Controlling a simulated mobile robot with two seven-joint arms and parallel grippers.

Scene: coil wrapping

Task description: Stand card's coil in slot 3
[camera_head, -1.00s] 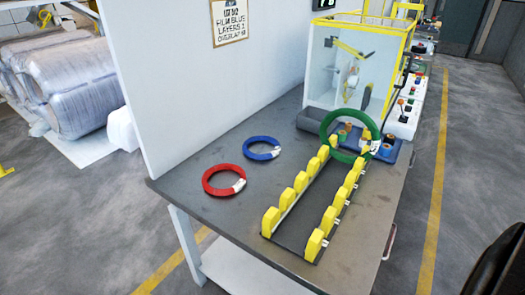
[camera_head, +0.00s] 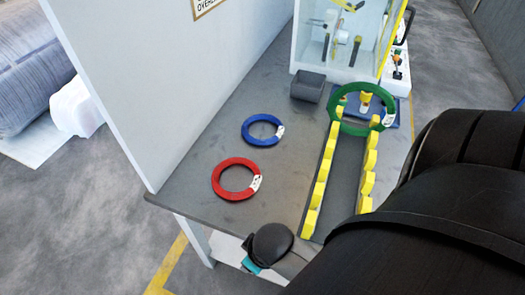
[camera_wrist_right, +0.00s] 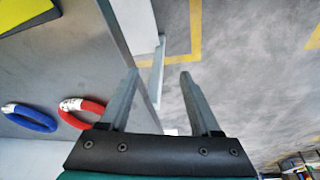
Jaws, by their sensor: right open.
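A red coil (camera_head: 216,180) with a white tag lies flat on the grey table, and a blue coil (camera_head: 246,133) lies flat behind it. Both also show in the right wrist view, red (camera_wrist_right: 86,104) and blue (camera_wrist_right: 28,117). A green coil (camera_head: 338,107) stands upright at the far end of the rack (camera_head: 345,185), which has two rows of yellow blocks. The card (camera_head: 208,7) on the white panel is mostly cut off. My right gripper (camera_wrist_right: 158,82) is open and empty, beyond the table's edge over the floor. My left gripper is out of view.
My dark right arm covers the lower right of the head view, including the rack's near right side. A grey box (camera_head: 307,86) and a clear-walled machine (camera_head: 345,45) stand at the back. A tall white panel (camera_head: 150,80) borders the table's left.

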